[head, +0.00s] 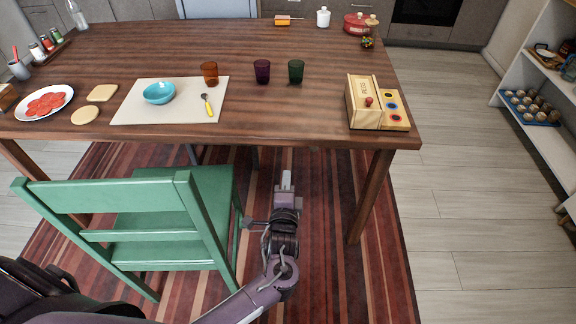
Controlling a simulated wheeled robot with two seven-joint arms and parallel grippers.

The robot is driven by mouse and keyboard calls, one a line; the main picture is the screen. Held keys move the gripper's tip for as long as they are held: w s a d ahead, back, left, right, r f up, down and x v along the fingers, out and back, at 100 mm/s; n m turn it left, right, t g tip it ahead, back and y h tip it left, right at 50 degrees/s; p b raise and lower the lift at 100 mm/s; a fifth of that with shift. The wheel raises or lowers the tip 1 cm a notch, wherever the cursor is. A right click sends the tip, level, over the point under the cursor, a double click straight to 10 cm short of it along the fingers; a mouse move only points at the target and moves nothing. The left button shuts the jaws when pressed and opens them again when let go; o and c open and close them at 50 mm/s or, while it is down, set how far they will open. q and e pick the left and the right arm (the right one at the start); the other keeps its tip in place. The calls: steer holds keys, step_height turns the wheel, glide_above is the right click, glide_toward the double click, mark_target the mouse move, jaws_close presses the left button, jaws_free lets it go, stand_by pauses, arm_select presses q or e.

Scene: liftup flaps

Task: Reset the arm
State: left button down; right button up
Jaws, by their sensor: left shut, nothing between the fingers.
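My left arm comes in from the bottom left of the head view. Its gripper (287,180) points away from me, in front of the table's near edge and over the striped rug. The gripper is shut with nothing in it, and it touches nothing that I can see. It is to the right of the green chair. My right gripper does not show. A dark part of my own body fills the bottom left corner.
A wooden table (300,115) spans ahead, holding a blue bowl (159,93), several cups, a plate (44,102) and a wooden box (365,103). A green chair (140,215) stands close on the left. Floor (470,220) at right is clear; shelves (545,100) stand far right.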

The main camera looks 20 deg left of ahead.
arm_select(q)
steer(key=shift+s+f, duration=0.1)
steer(key=shift+s, duration=0.1)
